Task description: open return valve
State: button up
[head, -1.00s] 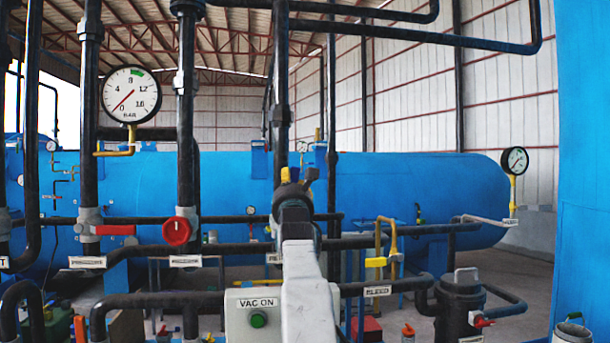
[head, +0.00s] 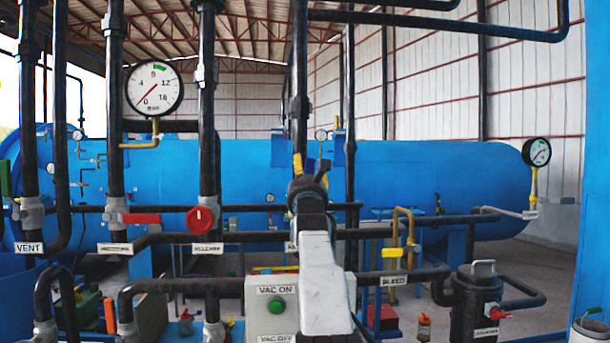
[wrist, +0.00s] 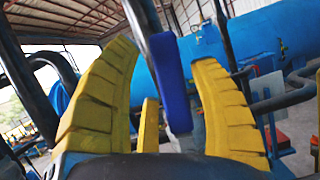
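My gripper (head: 311,176) is seen from behind in the head view, in front of a black vertical pipe. In the wrist view its two yellow fingers (wrist: 165,55) stand wide apart. A blue lever handle (wrist: 173,85), probably the return valve's, stands upright between them, with a gap on both sides. I cannot read a label for it.
A red lever (head: 141,218) and a red round knob (head: 200,219) sit on pipes to the left. The VAC ON box (head: 262,310) stands below my arm. Horizontal pipes cross close by.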

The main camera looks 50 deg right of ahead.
jog(key=shift+o, duration=0.3)
jog(key=shift+s+f, duration=0.1)
jog(key=shift+s, duration=0.1)
jog(key=v, duration=1.1)
jog(key=shift+s+a, duration=0.2)
jog(key=shift+a, duration=0.05)
jog(key=shift+f, duration=0.1)
jog(key=shift+c, duration=0.3)
